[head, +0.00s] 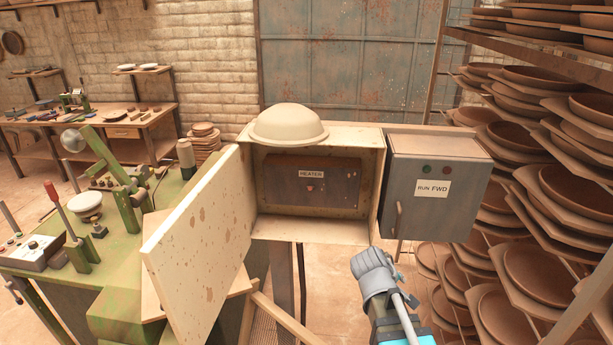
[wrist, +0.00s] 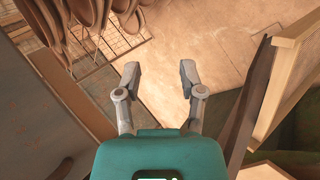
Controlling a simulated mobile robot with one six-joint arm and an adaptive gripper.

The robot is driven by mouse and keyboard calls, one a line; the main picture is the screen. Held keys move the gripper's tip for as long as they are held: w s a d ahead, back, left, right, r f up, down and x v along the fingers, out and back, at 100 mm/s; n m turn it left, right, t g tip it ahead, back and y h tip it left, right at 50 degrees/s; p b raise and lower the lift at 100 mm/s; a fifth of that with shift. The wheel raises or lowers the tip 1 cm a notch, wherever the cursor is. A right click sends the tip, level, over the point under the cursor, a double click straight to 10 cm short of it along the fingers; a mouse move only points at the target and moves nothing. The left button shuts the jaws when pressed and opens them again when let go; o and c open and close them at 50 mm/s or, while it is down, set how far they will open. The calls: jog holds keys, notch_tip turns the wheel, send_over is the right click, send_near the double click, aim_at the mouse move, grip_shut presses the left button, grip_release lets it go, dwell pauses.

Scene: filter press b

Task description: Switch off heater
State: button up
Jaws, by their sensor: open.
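The heater panel (head: 335,185) is a dark brown, rusty plate inside an open cream box (head: 380,185). A white label reading HEATER (head: 311,174) is on it, with a small copper-coloured switch (head: 310,187) just below. The switch is too small to tell its position. The box's cream, rust-spotted door (head: 200,245) hangs open to the left. My gripper (wrist: 159,78) is open and empty in the wrist view, with bare floor beyond its fingers.
A grey control box (head: 440,205) marked RUN FWD, with a handle, adjoins the right. A cream dome (head: 288,124) sits on top. Racks of brown plates (head: 565,190) fill the right. A green machine bench (head: 40,255) stands left. The space before the opening is clear.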

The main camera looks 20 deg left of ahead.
jog(key=a+r+n+t+p, duration=0.5)
jog(key=a+r+n+p, duration=0.25)
jog(key=a+r, duration=0.75)
jog(key=n+t+y+p, duration=0.3)
jog(key=n+t+p, duration=0.1)
jog(key=n, duration=0.3)
send_near(309, 189)
jog(key=s, duration=0.3)
jog(key=shift+r, duration=0.4)
jog(key=shift+w, duration=0.1)
jog(key=b+x, duration=0.1)
jog(key=x, duration=0.5)
jog(key=b+x, duration=0.2)
jog(key=x, duration=0.5)
jog(key=shift+w+a+f, duration=0.15)
jog(key=shift+w+f, duration=0.05)
jog(key=shift+w, duration=0.1)
jog(key=shift+c, duration=0.3)
grip_shut()
